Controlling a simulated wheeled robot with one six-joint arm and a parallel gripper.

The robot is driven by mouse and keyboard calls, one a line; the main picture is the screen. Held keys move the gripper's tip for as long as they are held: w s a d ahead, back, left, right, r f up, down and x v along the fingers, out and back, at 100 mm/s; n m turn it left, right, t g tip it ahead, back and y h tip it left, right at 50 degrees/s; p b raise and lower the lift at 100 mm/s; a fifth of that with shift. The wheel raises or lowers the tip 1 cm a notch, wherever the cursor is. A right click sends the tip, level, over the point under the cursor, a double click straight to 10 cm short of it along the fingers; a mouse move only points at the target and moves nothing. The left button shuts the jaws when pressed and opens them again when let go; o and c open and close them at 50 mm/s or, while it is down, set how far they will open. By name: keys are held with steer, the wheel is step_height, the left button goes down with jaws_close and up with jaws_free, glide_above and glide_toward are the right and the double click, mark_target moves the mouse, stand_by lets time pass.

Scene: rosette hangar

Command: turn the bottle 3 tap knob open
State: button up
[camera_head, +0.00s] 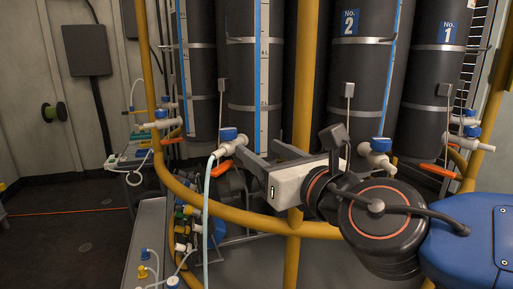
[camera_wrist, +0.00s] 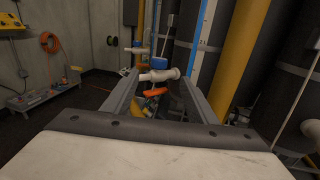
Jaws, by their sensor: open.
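Bottle 3 seems to be the dark cylinder (camera_head: 241,75) left of the one labelled No. 2; its own number is not visible. At its foot is a white tap with a blue cap (camera_head: 228,134) and an orange lever (camera_head: 221,169). A pale hose hangs from this tap. My gripper (camera_head: 257,152) is open and empty, just right of the tap, fingers pointing toward it. In the wrist view, the white tap body (camera_wrist: 158,75), blue cap and orange lever (camera_wrist: 155,92) appear between or just beyond the fingertips. Contact cannot be told.
A yellow rail (camera_head: 250,222) curves below the tap, with a yellow post (camera_head: 305,80) beside the gripper. Bottles No. 2 (camera_head: 362,80) and No. 1 (camera_head: 437,80) stand right with similar taps. Valves and hoses crowd below. Open floor (camera_head: 70,225) lies left.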

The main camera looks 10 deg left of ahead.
steer(key=w+a+r+m+t+h, duration=0.1)
steer(key=a+r+m+t+h, duration=0.15)
steer(key=m, duration=0.55)
steer(key=w+a+r+m+t+h, duration=0.1)
steer(key=a+m, duration=0.2)
steer(key=m, duration=0.5)
steer(key=m+t+h, duration=0.1)
steer(key=m+h, duration=0.8)
steer(key=m, duration=1.9)
glide_toward(225, 133)
steer(key=shift+m, duration=0.3)
steer(key=w, duration=1.2)
steer(key=shift+w+d+f, duration=0.1)
steer(key=shift+w, duration=0.05)
steer(key=c, duration=1.1)
